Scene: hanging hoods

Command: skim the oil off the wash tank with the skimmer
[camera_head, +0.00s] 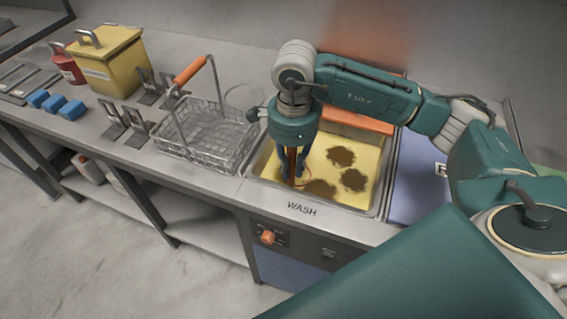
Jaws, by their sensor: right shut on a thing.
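The wash tank (383,187) is a metal-rimmed basin marked WASH, filled with yellow liquid. Dark brown oil patches float on it: one at the back (341,156), one at the right (353,180) and one at the front (320,188). My right gripper (292,176) points down over the left part of the tank. It is shut on the reddish-brown handle of the skimmer (292,160). The skimmer's lower end is mostly hidden by the fingers, and I cannot tell how deep it sits. My left gripper is not in view.
A wire basket (208,137) with an orange handle stands left of the tank. Further left are metal brackets (113,120), blue blocks (55,103), a yellow container (108,62) and a red bottle (68,65). A blue panel (416,180) lies right of the tank.

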